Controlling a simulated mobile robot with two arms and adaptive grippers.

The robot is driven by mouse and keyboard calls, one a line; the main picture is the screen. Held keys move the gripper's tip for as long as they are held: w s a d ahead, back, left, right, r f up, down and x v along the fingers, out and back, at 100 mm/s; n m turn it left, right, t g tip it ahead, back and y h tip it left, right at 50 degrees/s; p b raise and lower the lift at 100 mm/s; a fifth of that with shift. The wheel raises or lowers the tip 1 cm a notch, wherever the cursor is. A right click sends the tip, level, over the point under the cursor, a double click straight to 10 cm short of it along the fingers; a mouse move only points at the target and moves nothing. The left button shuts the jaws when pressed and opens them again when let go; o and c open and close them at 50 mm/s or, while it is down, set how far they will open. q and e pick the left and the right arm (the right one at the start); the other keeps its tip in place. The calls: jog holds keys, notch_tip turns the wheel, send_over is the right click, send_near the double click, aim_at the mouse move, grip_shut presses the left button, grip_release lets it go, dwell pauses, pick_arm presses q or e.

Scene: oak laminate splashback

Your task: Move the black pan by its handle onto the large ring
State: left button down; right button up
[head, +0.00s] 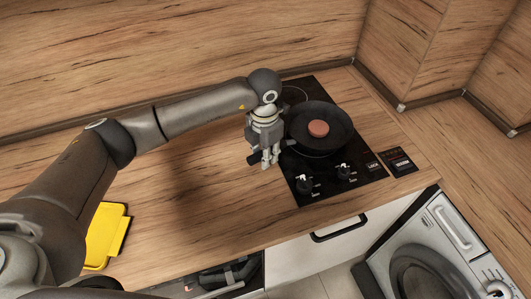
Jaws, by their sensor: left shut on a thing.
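The black pan (338,139) is over the black hob (303,172), toward its right and middle part. A round reddish-brown patty (318,128) lies inside it. The pan's handle points left, toward my left gripper (267,160). My left gripper points down at the hob's left edge and is shut on the handle, whose dark end (252,159) shows just left of the fingers. A ring outline (294,95) shows at the back left of the hob, partly covered by the pan. I cannot tell whether the pan touches the glass. Other rings are hidden. My right gripper is out of view.
A yellow tray-like object (106,236) lies on the counter at the left. Wooden splashback walls rise behind. The counter (200,190) left of the hob is clear. A washing machine (436,255) stands at lower right.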

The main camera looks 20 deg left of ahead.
pick_arm(q)
jog(key=shift+f+b, duration=0.4)
jog(key=shift+b, duration=0.15)
dwell(0.5)
jog(key=c, duration=1.3)
grip_release()
jog(key=shift+o, duration=0.6)
jog(key=shift+f, duration=0.1)
jog(key=shift+s+f, duration=0.1)
jog(key=shift+s, duration=0.05)
jog(key=shift+s+a+p, duration=0.3)
jog(key=shift+s+a, duration=0.4)
jog(key=shift+s, duration=0.15)
jog(key=shift+s+a, duration=0.7)
jog(key=shift+s, duration=0.25)
jog(key=shift+s+a, duration=0.7)
jog(key=shift+s, duration=0.25)
